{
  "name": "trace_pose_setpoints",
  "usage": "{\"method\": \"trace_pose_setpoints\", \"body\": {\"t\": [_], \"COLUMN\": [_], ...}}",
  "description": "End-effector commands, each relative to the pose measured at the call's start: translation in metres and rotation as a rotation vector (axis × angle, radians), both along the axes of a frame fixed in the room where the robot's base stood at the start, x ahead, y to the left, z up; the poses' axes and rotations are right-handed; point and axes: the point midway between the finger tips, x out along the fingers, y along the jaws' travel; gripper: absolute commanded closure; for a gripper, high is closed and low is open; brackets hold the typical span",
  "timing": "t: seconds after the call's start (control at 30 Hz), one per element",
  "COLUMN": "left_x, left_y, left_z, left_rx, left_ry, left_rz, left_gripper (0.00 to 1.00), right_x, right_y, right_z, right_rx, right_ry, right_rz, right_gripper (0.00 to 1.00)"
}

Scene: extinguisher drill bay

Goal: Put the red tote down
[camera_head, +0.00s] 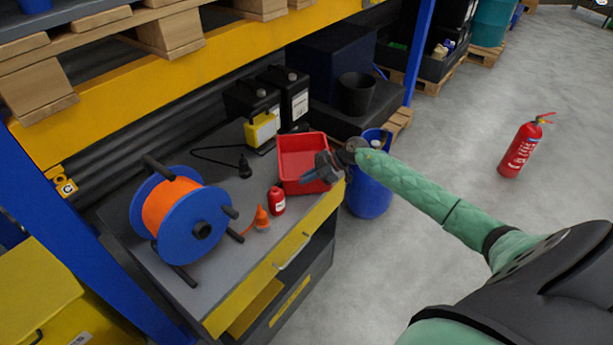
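The red tote (297,147) is an open, empty-looking box at the right end of the grey workbench top (215,147). It appears to rest on the bench top. My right gripper (316,172) is at the tote's front right corner, over its near rim. The fingers point left and are small and dark here, so I cannot tell whether they are closed on the rim. My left gripper is not in view.
A cable reel (178,215), a small red bottle (277,201) and a yellow work light (261,130) share the bench. A blue barrel (369,190) stands beside it. A fire extinguisher (522,147) stands on open floor at right. A wooden-pallet shelf (100,60) overhangs the left.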

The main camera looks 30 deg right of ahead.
Motion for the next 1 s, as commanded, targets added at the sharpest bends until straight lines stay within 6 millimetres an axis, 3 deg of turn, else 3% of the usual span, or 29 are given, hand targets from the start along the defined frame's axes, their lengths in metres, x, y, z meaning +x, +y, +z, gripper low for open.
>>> {"method": "trace_pose_setpoints", "body": {"t": [0.47,0.5,0.6,1.0], "left_x": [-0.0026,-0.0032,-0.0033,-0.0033], "left_y": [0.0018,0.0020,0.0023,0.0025], "left_z": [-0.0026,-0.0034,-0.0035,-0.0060], "left_rx": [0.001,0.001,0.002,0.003], "left_ry": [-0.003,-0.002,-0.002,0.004], "left_rz": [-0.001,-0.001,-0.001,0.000], "left_gripper": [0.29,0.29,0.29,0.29], "right_x": [0.0004,0.0002,0.0002,-0.0012], "right_y": [-0.0002,-0.0001,-0.0001,-0.0042], "right_z": [-0.0052,-0.0055,-0.0055,-0.0019], "right_rx": [-0.001,-0.001,-0.001,-0.002], "right_ry": [-0.003,-0.002,-0.002,-0.001], "right_rz": [0.001,0.001,0.001,0.000], "right_gripper": [1.00,0.89,0.75,0.75]}}
